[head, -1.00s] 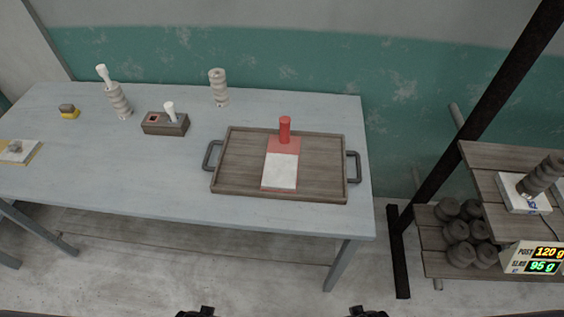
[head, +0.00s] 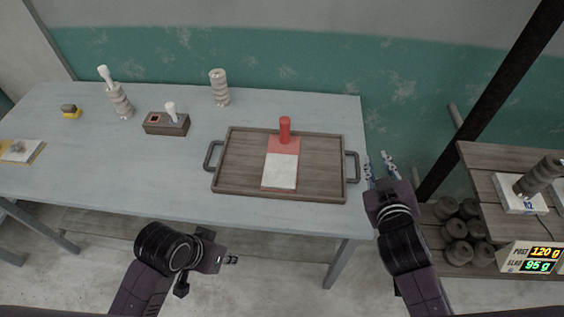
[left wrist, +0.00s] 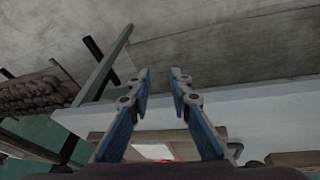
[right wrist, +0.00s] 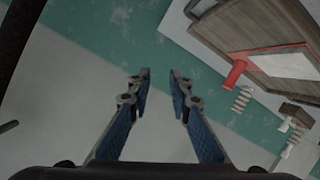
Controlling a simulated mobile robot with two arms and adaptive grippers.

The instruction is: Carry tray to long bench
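The wooden tray (head: 240,171) lies flat on the grey table near its right end, with a dark handle at each short side. A red and white board with a red cylinder (head: 284,130) rests on it. My right gripper (head: 378,165) is open and empty, just right of the tray's right handle (head: 352,167) and apart from it. My left gripper (head: 231,260) is below and in front of the table edge, away from the left handle (head: 212,156). The left wrist view shows its fingers (left wrist: 160,75) apart with nothing between them. The tray also shows in the right wrist view (right wrist: 255,25).
The table (head: 90,160) also holds stacked grey cylinders (head: 219,88), a wooden block (head: 165,124) and a yellow item (head: 70,112). At right, a wooden shelf (head: 490,150) holds dark lumps and a scale reading 120 g and 95 g. A dark post (head: 490,100) rises beside it.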

